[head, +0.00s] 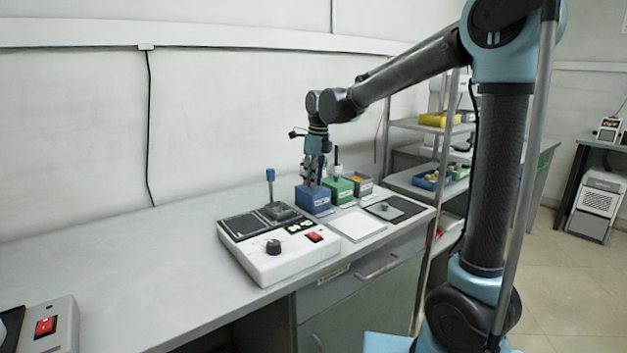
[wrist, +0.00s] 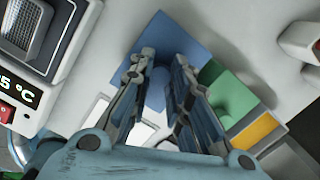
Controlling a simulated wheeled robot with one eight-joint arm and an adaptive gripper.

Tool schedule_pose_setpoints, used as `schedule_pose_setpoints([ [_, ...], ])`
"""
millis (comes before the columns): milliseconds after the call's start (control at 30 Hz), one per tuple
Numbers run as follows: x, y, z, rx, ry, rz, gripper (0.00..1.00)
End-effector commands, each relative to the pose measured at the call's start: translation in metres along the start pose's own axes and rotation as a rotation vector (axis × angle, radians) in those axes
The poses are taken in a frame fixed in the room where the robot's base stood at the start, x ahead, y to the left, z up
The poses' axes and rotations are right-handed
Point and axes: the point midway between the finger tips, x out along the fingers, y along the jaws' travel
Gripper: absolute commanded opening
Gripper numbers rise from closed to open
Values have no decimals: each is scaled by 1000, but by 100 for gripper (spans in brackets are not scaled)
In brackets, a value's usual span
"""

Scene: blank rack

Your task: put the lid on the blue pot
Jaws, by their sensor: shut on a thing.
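The blue pot (head: 313,199) is a square, labelled box on the bench, to the right of a white instrument. My gripper (head: 313,180) points down directly over it. In the wrist view, the fingers of my gripper (wrist: 160,62) are closed around a small blue knob-like piece. Below them is a flat blue square, which looks like the lid (wrist: 190,42) over the pot. The fingers hide part of it. I cannot tell whether the lid touches the rim all round.
A green box (head: 341,189) and a grey box (head: 357,181) with orange contents stand close to the right. The left bench is mostly clear.

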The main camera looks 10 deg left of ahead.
Motion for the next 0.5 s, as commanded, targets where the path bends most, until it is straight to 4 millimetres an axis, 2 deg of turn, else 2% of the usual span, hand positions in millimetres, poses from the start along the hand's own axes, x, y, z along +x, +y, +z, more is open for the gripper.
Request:
schedule_pose_setpoints([
  [167,0,0,0,0,0,0,1],
  [200,0,0,0,0,0,0,22],
  [300,0,0,0,0,0,0,40],
  [500,0,0,0,0,0,0,40],
])
